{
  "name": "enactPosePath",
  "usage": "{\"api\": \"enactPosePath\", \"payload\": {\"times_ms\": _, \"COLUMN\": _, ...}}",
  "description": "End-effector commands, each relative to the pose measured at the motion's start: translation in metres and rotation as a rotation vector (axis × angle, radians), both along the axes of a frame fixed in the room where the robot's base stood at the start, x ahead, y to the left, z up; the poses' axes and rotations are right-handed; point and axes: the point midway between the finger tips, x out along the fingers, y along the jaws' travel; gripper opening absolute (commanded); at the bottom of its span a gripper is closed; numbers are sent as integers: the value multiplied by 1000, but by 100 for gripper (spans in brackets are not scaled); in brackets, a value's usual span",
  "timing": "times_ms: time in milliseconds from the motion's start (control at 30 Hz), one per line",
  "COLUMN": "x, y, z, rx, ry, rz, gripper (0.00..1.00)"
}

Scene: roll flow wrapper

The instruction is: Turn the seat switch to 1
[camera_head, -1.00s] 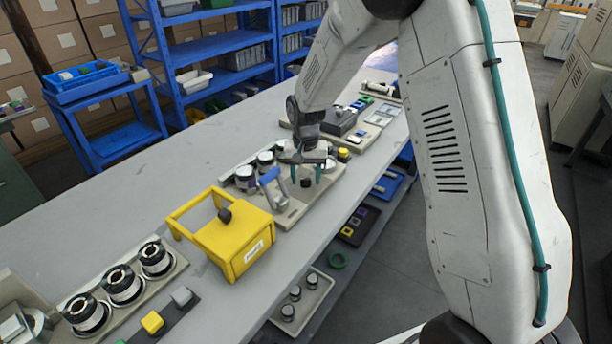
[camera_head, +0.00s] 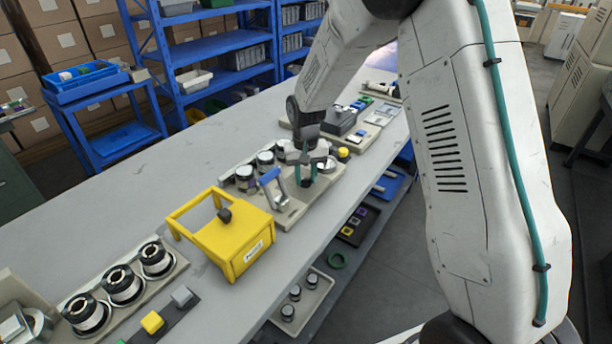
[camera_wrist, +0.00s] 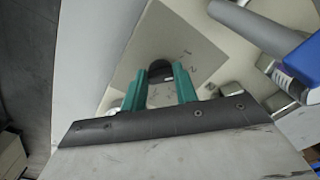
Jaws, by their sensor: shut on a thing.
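The seat switch is a black knob (camera_wrist: 160,70) on a beige plate (camera_wrist: 205,58) in the wrist view. Small marks, seemingly a 1 and a 2, are printed on the plate beside the knob. My gripper (camera_wrist: 165,82) has its two teal fingers closed around the knob, one on each side. In the head view my gripper (camera_head: 306,176) points down at the fixture's base plate (camera_head: 325,188). There the fingers mostly hide the knob. The knob's exact pointing direction is hard to tell.
A blue-handled lever (camera_head: 270,177) stands close to the left of my gripper; it also shows in the wrist view (camera_wrist: 300,55). A yellow box with a handle (camera_head: 235,240) stands nearer on the grey bench (camera_head: 130,210). Several round black-and-white parts stand behind the lever.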

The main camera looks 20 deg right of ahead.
Motion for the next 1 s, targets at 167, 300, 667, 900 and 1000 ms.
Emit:
{"api": "enactPosePath", "payload": {"times_ms": 167, "x": 0, "y": -1, "z": 1, "rx": 0, "ry": -1, "rz": 136, "gripper": 6}}
{"api": "enactPosePath", "payload": {"times_ms": 300, "x": 0, "y": -1, "z": 1, "rx": 0, "ry": -1, "rz": 235, "gripper": 6}}
{"api": "enactPosePath", "payload": {"times_ms": 667, "x": 1, "y": -2, "z": 1, "rx": 0, "ry": -2, "rz": 402, "gripper": 6}}
{"api": "enactPosePath", "payload": {"times_ms": 900, "x": 1, "y": -2, "z": 1, "rx": 0, "ry": -2, "rz": 433, "gripper": 6}}
{"api": "enactPosePath", "payload": {"times_ms": 1000, "x": 1, "y": -2, "z": 1, "rx": 0, "ry": -3, "rz": 435, "gripper": 6}}
